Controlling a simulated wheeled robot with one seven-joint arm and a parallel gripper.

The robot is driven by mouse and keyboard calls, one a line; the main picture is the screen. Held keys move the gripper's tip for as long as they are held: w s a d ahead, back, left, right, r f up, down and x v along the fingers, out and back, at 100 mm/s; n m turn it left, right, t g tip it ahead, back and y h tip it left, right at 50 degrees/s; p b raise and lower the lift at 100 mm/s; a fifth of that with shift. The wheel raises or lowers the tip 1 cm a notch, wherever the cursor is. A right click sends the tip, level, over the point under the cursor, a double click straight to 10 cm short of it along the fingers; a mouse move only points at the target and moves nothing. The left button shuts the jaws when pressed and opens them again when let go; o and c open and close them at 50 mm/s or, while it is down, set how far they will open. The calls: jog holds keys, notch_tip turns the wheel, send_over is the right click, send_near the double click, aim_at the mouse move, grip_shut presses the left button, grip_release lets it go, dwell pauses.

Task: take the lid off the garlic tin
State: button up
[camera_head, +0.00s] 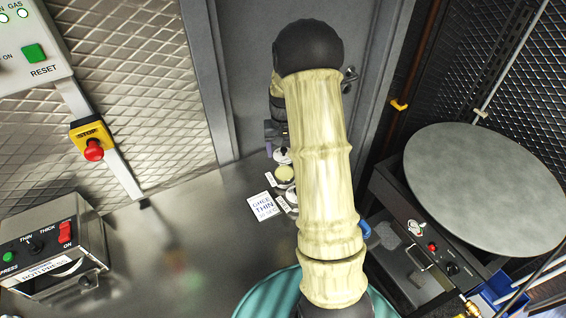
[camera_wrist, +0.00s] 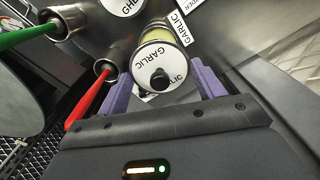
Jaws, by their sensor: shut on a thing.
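The garlic lid (camera_wrist: 150,60) is a white disc with a black knob and the word GARLIC, between the purple fingers of my gripper (camera_wrist: 163,88). My gripper is shut on it; whether by rim or knob I cannot tell. Just beyond it the garlic tin (camera_wrist: 184,27) shows its label and pale yellow at its top. In the head view the tin's pale yellow top (camera_head: 285,174) shows uncovered, with the white lid (camera_head: 282,156) apart from it, near my gripper (camera_head: 276,142). My arm hides part of the counter there.
A GHEE lid (camera_wrist: 128,5) is beside the garlic tin. A red handle (camera_wrist: 88,102) and a green handle (camera_wrist: 27,36) stick out of steel pots. A GHEE THIN card (camera_head: 263,206) lies on the steel counter (camera_head: 185,235), clear at left. A round griddle (camera_head: 480,185) stands at right.

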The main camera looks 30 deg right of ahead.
jog(key=shift+w+r, duration=0.1)
jog(key=shift+r, duration=0.5)
jog(key=shift+a+r, duration=0.2)
jog(key=shift+r, duration=0.2)
jog(key=shift+s+d, duration=0.3)
jog(key=shift+d, duration=0.15)
jog(key=shift+a, duration=0.1)
jog(key=shift+a, duration=0.1)
jog(key=shift+w, duration=0.15)
